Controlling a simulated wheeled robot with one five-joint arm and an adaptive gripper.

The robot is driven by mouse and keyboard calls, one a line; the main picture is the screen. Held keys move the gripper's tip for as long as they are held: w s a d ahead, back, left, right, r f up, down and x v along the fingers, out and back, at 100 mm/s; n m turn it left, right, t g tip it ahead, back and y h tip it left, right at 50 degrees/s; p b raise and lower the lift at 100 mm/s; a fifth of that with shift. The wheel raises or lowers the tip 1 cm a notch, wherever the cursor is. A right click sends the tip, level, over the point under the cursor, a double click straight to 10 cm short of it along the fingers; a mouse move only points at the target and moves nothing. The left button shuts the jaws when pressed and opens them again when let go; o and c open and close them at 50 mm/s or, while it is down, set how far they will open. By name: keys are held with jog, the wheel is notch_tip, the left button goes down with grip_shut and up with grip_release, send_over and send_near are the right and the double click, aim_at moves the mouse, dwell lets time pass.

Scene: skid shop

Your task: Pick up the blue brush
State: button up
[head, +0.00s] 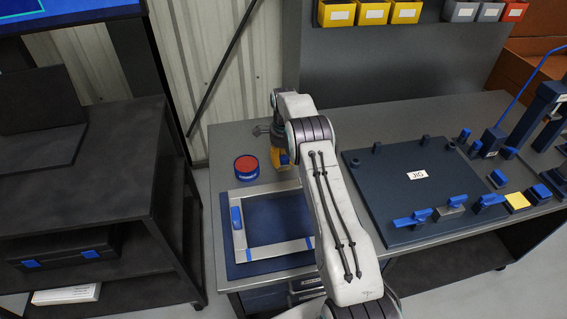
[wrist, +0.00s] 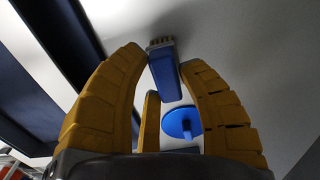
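The blue brush (wrist: 164,75), with tan bristles at its far end, shows in the wrist view between the yellow fingertips of my gripper (wrist: 164,58). The fingers stand apart on either side of it, and a narrow gap shows by the left fingertip. I cannot tell whether the right finger touches it. In the head view my gripper (head: 279,157) points down at the back left of the grey workbench (head: 235,138). A small blue patch shows beside the fingers there; the arm and gripper hide most of that spot.
A round blue thing (wrist: 182,122) lies near the brush. A red-topped blue tin (head: 246,167) stands left of my gripper. A light frame (head: 240,249) on a blue mat lies in front. The jig board (head: 390,190), with clamps, is right. Bins (head: 372,12) hang behind.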

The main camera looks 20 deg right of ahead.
aim_at(285, 158)
grip_shut()
jog(key=shift+r, duration=0.1)
jog(key=shift+r, duration=0.4)
jog(key=r, duration=0.1)
jog(key=r+b, duration=0.1)
jog(key=r, duration=0.1)
jog(key=shift+s+d+r, duration=0.1)
jog(key=shift+d+r, duration=0.1)
jog(key=shift+d, duration=0.05)
jog(key=s+d+r+b, duration=0.2)
jog(key=s+d+r, duration=0.3)
jog(key=d, duration=0.4)
jog(key=shift+s+d+r, duration=0.25)
jog(key=shift+s+r, duration=0.15)
jog(key=shift+r, duration=0.45)
